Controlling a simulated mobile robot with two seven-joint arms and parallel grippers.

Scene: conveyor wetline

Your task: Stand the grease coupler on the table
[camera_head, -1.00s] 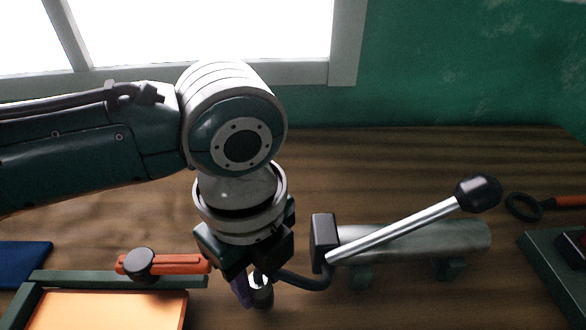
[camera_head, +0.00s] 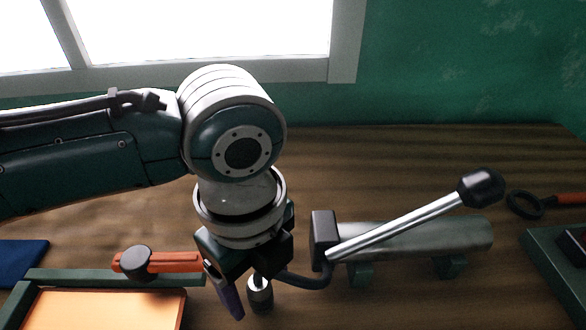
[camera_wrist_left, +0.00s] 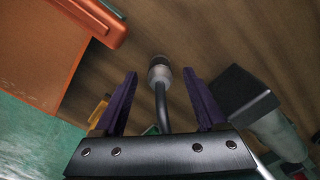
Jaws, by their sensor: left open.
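The grease coupler (camera_head: 260,295) is a small metal cylinder at the end of a black hose (camera_head: 305,280). It looks upright, its lower end at the wooden table. In the left wrist view the coupler (camera_wrist_left: 159,72) shows just beyond and between the fingertips, with gaps on both sides. My left gripper (camera_head: 244,300) points down over it. Its purple fingers are spread in the wrist view (camera_wrist_left: 160,82); in the head view one finger shows left of the coupler and the other is hidden. The hose runs to the grey grease gun (camera_head: 410,241) with its black-knobbed lever.
A green-framed tray with an orange floor (camera_head: 105,306) is at the lower left, an orange tool (camera_head: 180,262) at its back edge. A blue item (camera_head: 20,262) lies farther left. A green tray (camera_head: 550,258) and a ring-ended tool (camera_head: 525,205) are at right. The table behind is clear.

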